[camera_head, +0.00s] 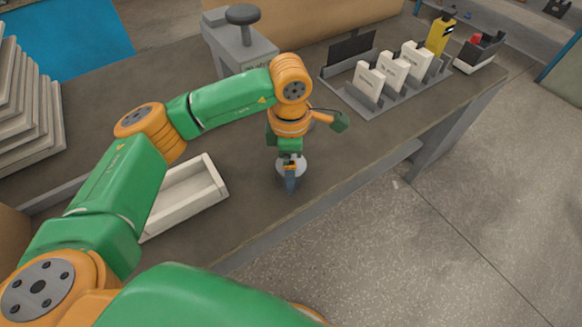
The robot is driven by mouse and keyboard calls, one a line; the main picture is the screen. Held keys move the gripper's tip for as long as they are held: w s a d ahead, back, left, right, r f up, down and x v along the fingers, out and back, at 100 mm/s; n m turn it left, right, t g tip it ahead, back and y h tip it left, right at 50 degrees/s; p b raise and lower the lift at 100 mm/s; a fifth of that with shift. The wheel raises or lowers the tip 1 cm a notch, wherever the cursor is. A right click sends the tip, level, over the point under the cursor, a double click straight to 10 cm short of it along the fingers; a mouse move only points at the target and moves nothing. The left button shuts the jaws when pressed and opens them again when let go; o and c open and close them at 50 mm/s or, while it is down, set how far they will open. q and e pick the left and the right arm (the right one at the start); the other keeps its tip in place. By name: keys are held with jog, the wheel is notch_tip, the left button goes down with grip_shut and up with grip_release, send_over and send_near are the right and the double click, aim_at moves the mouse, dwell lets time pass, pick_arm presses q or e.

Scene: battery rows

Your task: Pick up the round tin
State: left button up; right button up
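My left arm reaches in from the left and bends down over the workbench. Its gripper (291,183) points down near the bench's front edge. A pale round thing (282,164), likely the round tin, shows right behind and around the fingers. The gripper covers much of it, so I cannot tell whether the fingers are closed on it or only in front of it. My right gripper is not in view.
The bench (250,185) is clear around the gripper. A white open tray (215,178) lies to the left. A grey rack (345,92) with white packs stands back right, with a yellow-black bottle (440,35) beyond. A grey stand (240,47) is behind.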

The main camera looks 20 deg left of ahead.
pick_arm(q)
jog(key=shift+f, duration=0.35)
jog(key=c, duration=1.6)
